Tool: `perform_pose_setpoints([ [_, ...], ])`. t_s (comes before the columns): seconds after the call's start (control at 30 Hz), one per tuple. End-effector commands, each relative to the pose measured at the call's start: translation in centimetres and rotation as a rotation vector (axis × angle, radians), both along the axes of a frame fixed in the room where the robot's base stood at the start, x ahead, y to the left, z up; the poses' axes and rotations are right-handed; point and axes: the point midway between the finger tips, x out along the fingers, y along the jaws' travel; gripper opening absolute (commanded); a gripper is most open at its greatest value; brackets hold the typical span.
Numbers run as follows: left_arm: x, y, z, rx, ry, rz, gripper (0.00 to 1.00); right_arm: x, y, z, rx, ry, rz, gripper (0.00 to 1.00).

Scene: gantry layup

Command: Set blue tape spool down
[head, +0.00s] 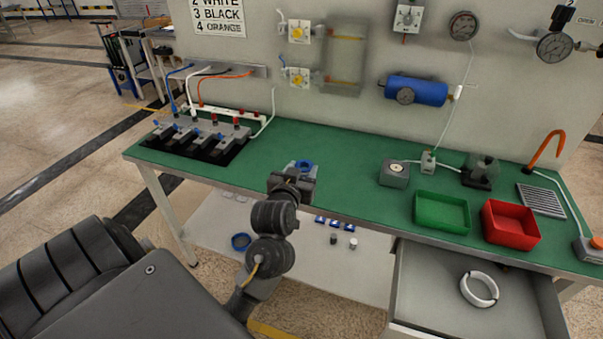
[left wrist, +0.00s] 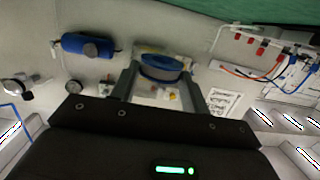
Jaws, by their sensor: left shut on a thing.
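The blue tape spool (head: 305,165) shows just beyond my left gripper (head: 298,172) in the head view, over the green bench top (head: 340,163). In the left wrist view the blue spool (left wrist: 160,68) sits between the two fingers of my left gripper (left wrist: 157,78), which is shut on it. The gripper hides part of the spool in the head view. I cannot tell whether the spool touches the bench top. My right gripper is not in view.
A green tray (head: 441,229) and a red tray (head: 511,240) stand at the right front of the bench. An open drawer (head: 430,295) holds a white ring (head: 479,289). Another blue ring (head: 240,241) lies on the lower shelf.

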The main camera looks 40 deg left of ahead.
Motion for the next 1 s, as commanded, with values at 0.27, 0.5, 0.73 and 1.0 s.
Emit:
perform_pose_setpoints([
  [0.27, 4.9, 4.8, -3.9, 0.004, 0.006, 0.002, 0.24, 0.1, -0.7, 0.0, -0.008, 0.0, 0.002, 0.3],
  [0.5, 6.9, 6.6, -7.2, 0.0, 0.001, 0.001, 0.24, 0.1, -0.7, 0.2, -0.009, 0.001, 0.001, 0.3],
  [0.73, 7.3, 6.9, -7.8, 0.0, 0.0, 0.0, 0.24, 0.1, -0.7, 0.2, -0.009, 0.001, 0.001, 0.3],
  [1.0, 7.6, 7.3, -10.8, -0.001, 0.004, -0.001, 0.24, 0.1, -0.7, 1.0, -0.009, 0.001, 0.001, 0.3],
])
